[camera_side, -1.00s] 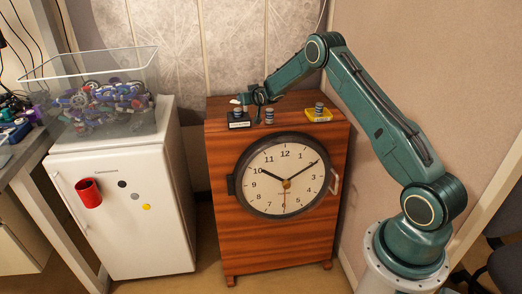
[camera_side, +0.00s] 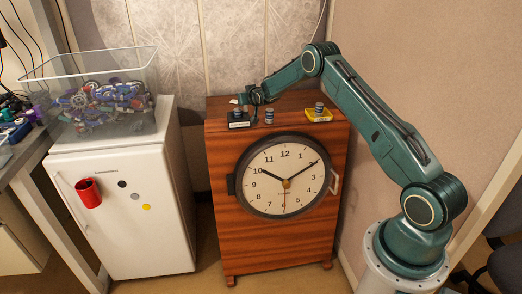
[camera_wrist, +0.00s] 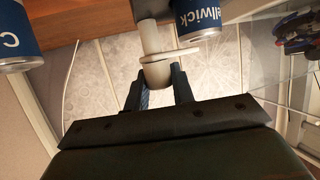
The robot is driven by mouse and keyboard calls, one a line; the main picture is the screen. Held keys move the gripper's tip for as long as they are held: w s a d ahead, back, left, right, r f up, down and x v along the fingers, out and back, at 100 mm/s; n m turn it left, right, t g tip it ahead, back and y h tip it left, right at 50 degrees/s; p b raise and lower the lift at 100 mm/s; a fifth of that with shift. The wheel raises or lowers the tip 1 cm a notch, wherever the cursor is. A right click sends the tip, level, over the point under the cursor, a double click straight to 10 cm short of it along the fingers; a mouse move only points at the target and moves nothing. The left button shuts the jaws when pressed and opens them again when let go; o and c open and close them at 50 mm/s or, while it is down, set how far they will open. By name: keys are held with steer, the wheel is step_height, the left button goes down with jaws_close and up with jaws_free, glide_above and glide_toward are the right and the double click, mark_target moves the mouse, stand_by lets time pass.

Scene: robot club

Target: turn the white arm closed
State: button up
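My gripper (camera_side: 256,98) is low over the cabinet top, beside the dark stand (camera_side: 239,125) at its left end. A small blue can (camera_side: 239,115) sits on this stand. In the wrist view my gripper (camera_wrist: 159,80) has its two dark fingers apart. In the side view a small white bit (camera_side: 235,101) shows left of my gripper.
Another small can (camera_side: 269,116) stands mid-top, and a third (camera_side: 319,108) on a yellow dish (camera_side: 319,117). A clock (camera_side: 285,176) is on the cabinet's front (camera_side: 285,250). A clear bin (camera_side: 100,100) of parts sits on a white fridge (camera_side: 130,220) at left.

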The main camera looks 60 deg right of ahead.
steer(key=shift+n+t+y, duration=0.4)
steer(key=shift+n+y, duration=0.1)
steer(key=shift+n, duration=0.2)
steer(key=shift+d+n+t+y, duration=0.1)
steer(key=shift+n+t+y, duration=0.4)
steer(key=shift+n+y, duration=2)
steer(key=shift+y, duration=0.4)
steer(key=shift+n+y, duration=1.4)
steer(key=shift+y, duration=0.3)
steer(key=o, duration=1)
steer(key=shift+c, duration=0.2)
steer(key=shift+s+r, duration=0.1)
steer(key=shift+s, duration=0.05)
steer(key=v, duration=1.3)
steer(key=shift+r, duration=0.25)
